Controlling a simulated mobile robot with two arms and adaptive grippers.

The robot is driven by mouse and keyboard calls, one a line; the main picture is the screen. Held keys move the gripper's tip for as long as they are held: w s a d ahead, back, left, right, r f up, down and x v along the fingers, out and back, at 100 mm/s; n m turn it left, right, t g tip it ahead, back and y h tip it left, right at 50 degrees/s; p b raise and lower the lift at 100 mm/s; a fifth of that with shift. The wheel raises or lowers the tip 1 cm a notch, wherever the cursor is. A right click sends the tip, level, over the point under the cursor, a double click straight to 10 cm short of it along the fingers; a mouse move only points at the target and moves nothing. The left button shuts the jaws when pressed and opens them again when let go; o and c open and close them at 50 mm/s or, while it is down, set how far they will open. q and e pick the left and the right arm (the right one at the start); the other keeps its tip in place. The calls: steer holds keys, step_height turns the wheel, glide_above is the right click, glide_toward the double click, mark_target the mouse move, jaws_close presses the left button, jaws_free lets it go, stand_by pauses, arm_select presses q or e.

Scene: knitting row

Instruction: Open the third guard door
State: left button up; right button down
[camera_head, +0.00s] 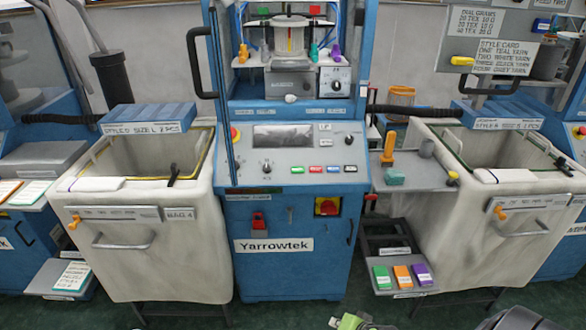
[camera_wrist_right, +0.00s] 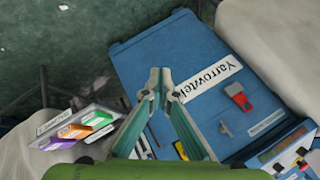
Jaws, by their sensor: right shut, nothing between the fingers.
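The middle machine, labelled Yarrowtek (camera_head: 273,245), stands straight ahead. A tall narrow blue frame with a black bar handle (camera_head: 191,65) is at the left of its upper opening; it looks like a guard door, though I cannot tell how far it is open. Thread and small coloured parts show inside the opening. My right gripper (camera_head: 350,321) is low at the bottom edge of the head view, well below the handle. In the right wrist view its fingers (camera_wrist_right: 160,82) are shut and empty, in front of the machine's lower blue panel (camera_wrist_right: 165,50). My left gripper is not in view.
Pale bins stand left (camera_head: 150,255) and right (camera_head: 465,250) of the machine. A grey shelf (camera_head: 408,175) with an orange-handled tool (camera_head: 388,150) juts out at right. Below it, a tray (camera_head: 385,292) holds coloured blocks. Another black handle (camera_head: 490,82) is on the right machine.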

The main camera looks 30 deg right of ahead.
steer(key=w+d+r+m+t, duration=0.2)
steer(key=w+r, duration=0.2)
steer(key=r, duration=0.5)
steer(key=w+d+r+m+t+b, duration=0.1)
steer(key=w+d+r+t, duration=0.15)
steer(key=r, duration=0.75)
steer(key=w+d+r+m+t, duration=0.15)
steer(key=w+r, duration=0.25)
steer(key=r, duration=0.5)
steer(key=s+a+r+t+y, duration=0.1)
steer(key=a+r+t+y, duration=0.1)
steer(key=r, duration=0.9)
steer(key=s+a+r+t+y, duration=0.1)
steer(key=a+r+t, duration=0.1)
steer(key=r, duration=0.9)
arm_select(q)
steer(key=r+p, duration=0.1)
steer(key=p, duration=0.1)
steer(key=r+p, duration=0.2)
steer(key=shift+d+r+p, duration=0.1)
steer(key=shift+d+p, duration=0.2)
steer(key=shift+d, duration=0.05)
arm_select(e)
steer(key=w+a, duration=0.6)
steer(key=w, duration=0.4)
steer(key=shift+w+f, duration=0.2)
steer(key=shift+w, duration=0.1)
steer(key=shift+d+m, duration=0.1)
steer(key=shift+m, duration=0.15)
